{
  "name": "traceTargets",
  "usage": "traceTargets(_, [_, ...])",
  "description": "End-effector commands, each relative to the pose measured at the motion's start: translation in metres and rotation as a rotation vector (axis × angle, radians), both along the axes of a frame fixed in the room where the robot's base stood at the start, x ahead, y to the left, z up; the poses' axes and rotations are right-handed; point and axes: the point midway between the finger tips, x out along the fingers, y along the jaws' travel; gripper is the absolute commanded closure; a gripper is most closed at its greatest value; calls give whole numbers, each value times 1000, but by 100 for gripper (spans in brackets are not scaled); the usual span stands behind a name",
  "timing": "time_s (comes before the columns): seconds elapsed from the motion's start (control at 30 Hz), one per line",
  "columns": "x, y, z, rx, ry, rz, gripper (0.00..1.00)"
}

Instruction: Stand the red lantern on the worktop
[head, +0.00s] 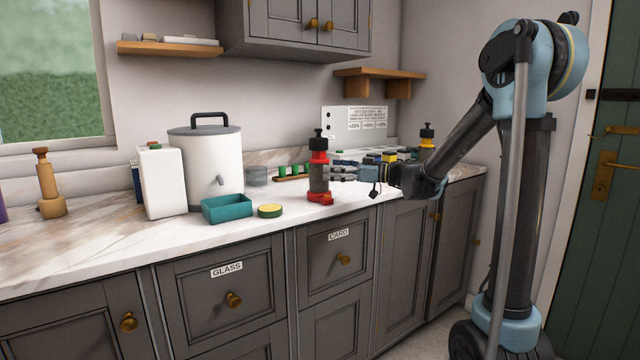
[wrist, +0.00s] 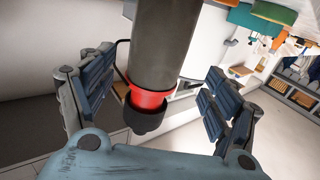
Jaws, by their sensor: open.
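The red lantern (head: 319,158) stands upright on the pale marbled worktop (head: 262,233), near its front edge. It has a red base, a dark grey body, a red collar and a black top. My gripper (head: 338,172) reaches in from the right at the height of the lantern's body. In the wrist view the lantern's grey body (wrist: 165,50) lies between the spread fingers of my gripper (wrist: 155,98). Gaps show on both sides, so the gripper is open around the lantern. The far side of its body is hidden.
A yellow lantern (head: 427,140) stands behind my arm at the back right. Small green items (head: 294,170) sit behind.

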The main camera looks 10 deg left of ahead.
Motion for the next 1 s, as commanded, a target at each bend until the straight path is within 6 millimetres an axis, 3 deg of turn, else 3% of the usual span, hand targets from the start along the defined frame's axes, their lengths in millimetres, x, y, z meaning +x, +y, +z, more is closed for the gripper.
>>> traceTargets(0.23, [3, 13, 0, 0, 0, 2, 19])
traceTargets(0.53, [10, 50, -1, 0, 0, 3, 19])
traceTargets(0.8, [11, 53, -1, 0, 0, 0, 19])
traceTargets(1.0, [11, 53, -1, 0, 0, 0, 64])
